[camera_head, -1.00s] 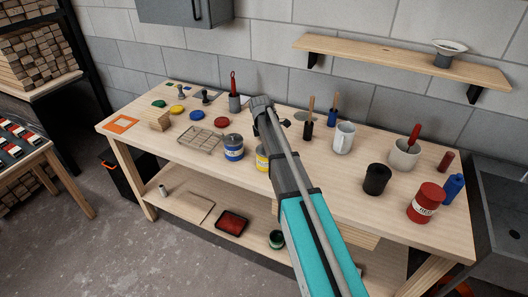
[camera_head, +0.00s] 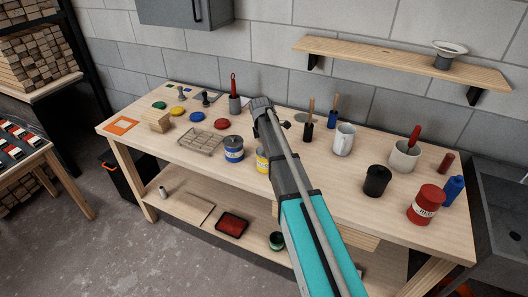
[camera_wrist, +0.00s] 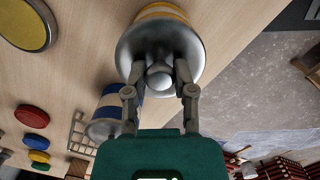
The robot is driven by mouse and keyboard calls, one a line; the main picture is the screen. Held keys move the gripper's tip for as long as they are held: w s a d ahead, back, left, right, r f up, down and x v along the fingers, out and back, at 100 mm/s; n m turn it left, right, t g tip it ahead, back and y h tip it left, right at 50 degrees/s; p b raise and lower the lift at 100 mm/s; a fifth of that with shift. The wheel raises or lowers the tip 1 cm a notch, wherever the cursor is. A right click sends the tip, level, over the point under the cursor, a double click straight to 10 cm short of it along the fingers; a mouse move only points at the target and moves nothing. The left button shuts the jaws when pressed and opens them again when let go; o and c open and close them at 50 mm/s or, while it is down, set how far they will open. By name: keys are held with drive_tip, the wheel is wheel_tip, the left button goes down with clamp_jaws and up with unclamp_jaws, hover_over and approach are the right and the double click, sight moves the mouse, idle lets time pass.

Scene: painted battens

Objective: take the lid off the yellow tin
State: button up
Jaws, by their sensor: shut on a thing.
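The yellow tin (camera_head: 262,159) stands on the bench, mostly hidden behind my arm in the head view. In the wrist view its yellow side (camera_wrist: 165,10) shows at the top edge, beyond its round grey metal lid (camera_wrist: 133,52). My gripper (camera_wrist: 159,66) is shut on the round knob (camera_wrist: 159,76) in the middle of the lid, one finger on each side. The lid looks in line with the tin; I cannot tell whether there is a gap between them. The head view does not show my fingers.
A blue tin (camera_head: 233,148) stands close to the left, with a wire rack (camera_head: 201,140) beyond it. A round grey-rimmed disc (camera_wrist: 24,24) lies behind. The bench front is fairly clear.

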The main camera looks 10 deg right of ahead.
drive_tip(key=shift+r, duration=0.1)
drive_tip(key=shift+r+p, duration=0.95)
drive_tip(key=shift+p, duration=0.1)
drive_tip(key=s+d+r+p, duration=0.2)
drive_tip(key=s+r+p, duration=0.9)
drive_tip(key=s, duration=0.3)
drive_tip(key=shift+f, duration=0.15)
